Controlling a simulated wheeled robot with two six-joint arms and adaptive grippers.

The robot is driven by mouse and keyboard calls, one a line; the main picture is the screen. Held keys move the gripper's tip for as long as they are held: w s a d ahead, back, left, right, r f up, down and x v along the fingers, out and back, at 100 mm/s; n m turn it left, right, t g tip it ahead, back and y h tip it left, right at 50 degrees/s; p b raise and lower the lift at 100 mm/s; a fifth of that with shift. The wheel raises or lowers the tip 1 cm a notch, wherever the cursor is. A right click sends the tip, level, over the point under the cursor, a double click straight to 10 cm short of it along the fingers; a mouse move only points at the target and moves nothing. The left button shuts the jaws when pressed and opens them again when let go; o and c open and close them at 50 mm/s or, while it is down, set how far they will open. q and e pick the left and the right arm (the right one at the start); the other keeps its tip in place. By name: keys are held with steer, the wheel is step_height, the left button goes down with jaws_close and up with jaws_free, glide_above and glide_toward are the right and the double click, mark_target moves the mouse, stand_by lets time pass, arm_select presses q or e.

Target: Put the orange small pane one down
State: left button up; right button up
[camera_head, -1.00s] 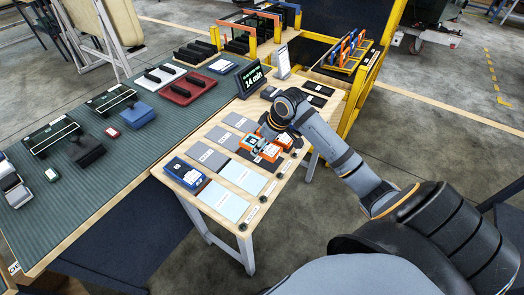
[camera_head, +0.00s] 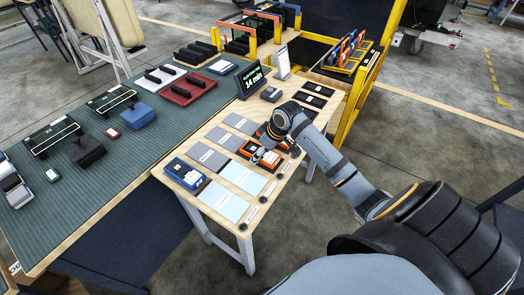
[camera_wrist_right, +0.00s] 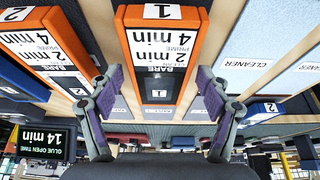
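The orange small pane one (camera_wrist_right: 160,48) is an orange-edged case with white labels reading "1", "2 min PRIME 4 min" and "BARE". In the right wrist view it lies centred between the spread purple-padded fingers of my right gripper (camera_wrist_right: 158,82), with gaps visible on both sides. In the head view my right gripper (camera_head: 263,156) is low over this orange pane (camera_head: 248,149), which rests at the small wooden table and is partly hidden by the gripper. My left gripper is not in view.
Another orange case (camera_wrist_right: 62,50), labelled 2, lies close beside it. A blue case (camera_head: 184,172) sits at the table's left end. Pale blue sheets (camera_head: 243,177) and grey pads lie around. A timer display (camera_head: 250,80) reading 14 min stands at the back.

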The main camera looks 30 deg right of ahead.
steer(key=p+v, duration=0.1)
steer(key=v, duration=1.1)
steer(key=shift+s+r, duration=0.1)
stand_by(0.4)
